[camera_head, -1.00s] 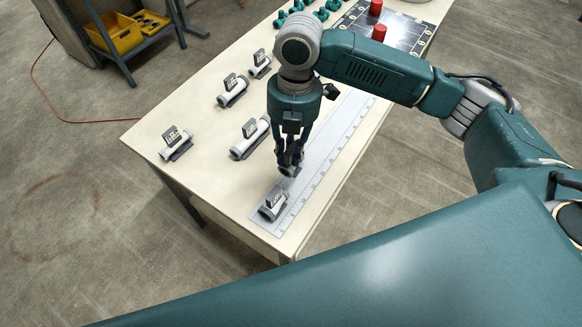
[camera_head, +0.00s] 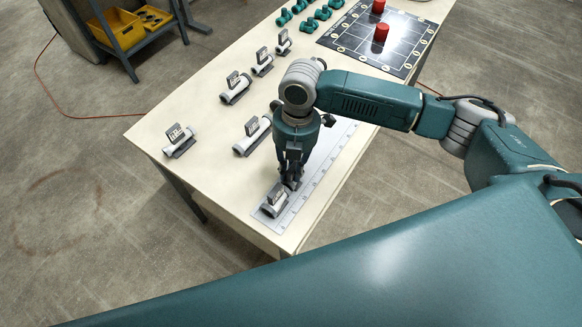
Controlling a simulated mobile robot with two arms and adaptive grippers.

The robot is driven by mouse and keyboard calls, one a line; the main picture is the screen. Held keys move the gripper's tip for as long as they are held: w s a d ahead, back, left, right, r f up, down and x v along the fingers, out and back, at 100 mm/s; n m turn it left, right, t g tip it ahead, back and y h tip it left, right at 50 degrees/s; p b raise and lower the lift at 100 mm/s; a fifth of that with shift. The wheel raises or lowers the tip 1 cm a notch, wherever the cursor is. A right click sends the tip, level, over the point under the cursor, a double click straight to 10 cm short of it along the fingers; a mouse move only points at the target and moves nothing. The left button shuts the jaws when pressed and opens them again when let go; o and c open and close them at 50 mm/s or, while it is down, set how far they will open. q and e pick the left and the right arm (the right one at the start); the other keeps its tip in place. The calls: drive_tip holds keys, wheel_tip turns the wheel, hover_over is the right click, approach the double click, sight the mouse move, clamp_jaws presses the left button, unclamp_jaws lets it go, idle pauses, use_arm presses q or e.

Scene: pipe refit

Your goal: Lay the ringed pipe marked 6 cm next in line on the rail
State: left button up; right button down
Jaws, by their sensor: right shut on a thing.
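The ruled rail (camera_head: 312,182) lies along the right side of the pale table. My right gripper (camera_head: 292,183) points down over the rail, just beyond that pipe. It is shut on a small pipe piece that the fingers almost wholly hide; its rings and mark cannot be read. I cannot tell whether that piece touches the rail or the lying pipe. My left gripper is not in view.
Several tagged pipes stand left of the rail, among them one at the left edge (camera_head: 179,141) and one nearer the arm (camera_head: 252,136). Green fittings (camera_head: 309,25) and a black board (camera_head: 377,40) with red cylinders (camera_head: 381,32) are at the far end.

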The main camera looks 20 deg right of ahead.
drive_tip(key=c, duration=1.6)
unclamp_jaws()
drive_tip(key=r, duration=0.3)
drive_tip(key=r+b, duration=0.1)
drive_tip(key=r, duration=0.3)
drive_tip(key=w+d+r+b, duration=0.1)
drive_tip(key=r, duration=0.3)
drive_tip(key=shift+r, duration=0.6)
